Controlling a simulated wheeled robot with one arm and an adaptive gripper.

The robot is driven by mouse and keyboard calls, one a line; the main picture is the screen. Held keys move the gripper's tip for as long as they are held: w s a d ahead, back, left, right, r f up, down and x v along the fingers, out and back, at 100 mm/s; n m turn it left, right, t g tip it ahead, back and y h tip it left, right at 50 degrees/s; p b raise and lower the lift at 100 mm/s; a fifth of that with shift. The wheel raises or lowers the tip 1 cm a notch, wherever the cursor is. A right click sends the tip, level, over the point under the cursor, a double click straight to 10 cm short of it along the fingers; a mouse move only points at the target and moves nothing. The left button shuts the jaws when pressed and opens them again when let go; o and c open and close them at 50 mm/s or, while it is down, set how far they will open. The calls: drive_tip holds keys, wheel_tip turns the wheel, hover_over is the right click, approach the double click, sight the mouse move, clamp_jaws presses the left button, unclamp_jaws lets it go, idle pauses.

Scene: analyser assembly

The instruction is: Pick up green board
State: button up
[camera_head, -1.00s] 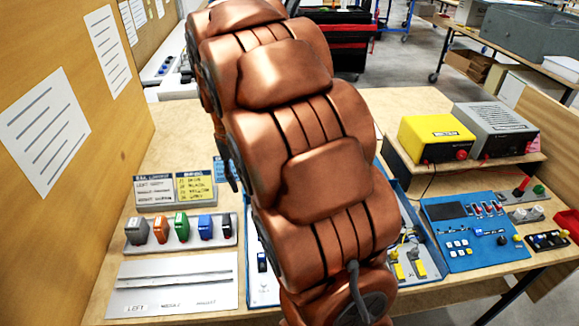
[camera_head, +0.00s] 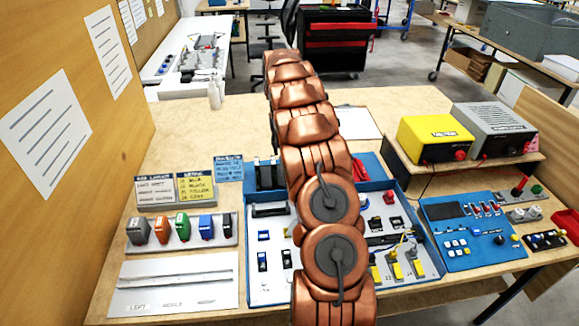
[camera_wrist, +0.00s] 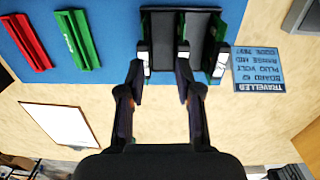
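In the wrist view a green board (camera_wrist: 78,40) lies on a blue surface (camera_wrist: 112,48) at the upper left, beside a red board (camera_wrist: 27,42). More narrow green parts (camera_wrist: 236,22) stand along a black rack (camera_wrist: 165,50) at the top centre; I cannot tell whether they are boards. My gripper (camera_wrist: 158,68) is open, its two dark fingers apart, with the black rack beyond and between the tips. The loose green board is left of the fingers, apart from them. In the head view my arm hides the gripper and the green board.
A blue panel box (camera_head: 434,266) with switches lies under my arm. A row of coloured modules (camera_head: 181,232) stands at the left, a yellow unit (camera_head: 433,137) at the right. A blue label card (camera_wrist: 262,69) is right of the rack.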

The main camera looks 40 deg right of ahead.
drive_tip(key=d+f, duration=0.1)
drive_tip(key=d, duration=0.1)
drive_tip(key=d+f, duration=0.1)
drive_tip(key=f, duration=0.1)
drive_tip(key=shift+w+d, duration=0.2)
drive_tip(key=shift+d, duration=0.2)
drive_tip(key=shift+f+p, duration=1.95)
drive_tip(key=shift+f, duration=1.9)
drive_tip(key=shift+w, duration=0.1)
clamp_jaws()
